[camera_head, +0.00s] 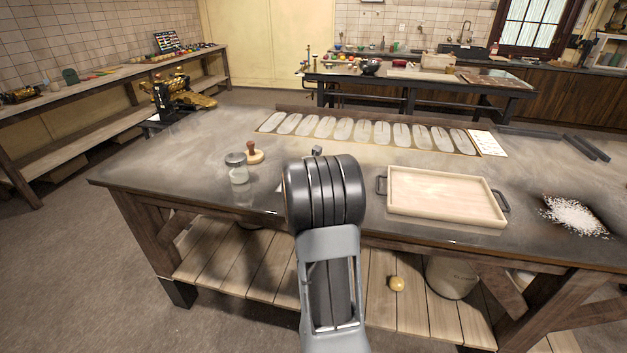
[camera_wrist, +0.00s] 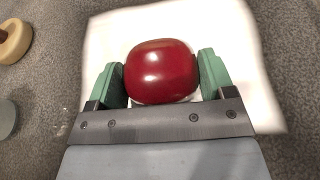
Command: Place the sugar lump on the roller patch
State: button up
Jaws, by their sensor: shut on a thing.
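A glossy dark red rounded lump (camera_wrist: 161,70), which I take to be the sugar lump, sits between the green finger pads of my gripper (camera_wrist: 162,80) in the wrist view. Both pads press against its sides. A plain white sheet (camera_wrist: 108,38) lies beneath it, perhaps the roller patch; I cannot tell whether the lump touches it. In the head view my arm hides the lump and most of the sheet; only a pale edge shows left of the arm. A brass roller machine (camera_head: 185,97) stands at the table's far left corner.
A lidded glass jar (camera_head: 239,180) and wooden stamp (camera_head: 254,155) stand left of my arm. A handled wooden tray (camera_head: 445,216) lies right, with white granules (camera_head: 574,215) beyond. A mat of oval shapes (camera_head: 268,124) runs along the back. The table's left front is clear.

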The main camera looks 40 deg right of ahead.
jog(key=shift+f, duration=0.1)
jog(key=o, duration=1)
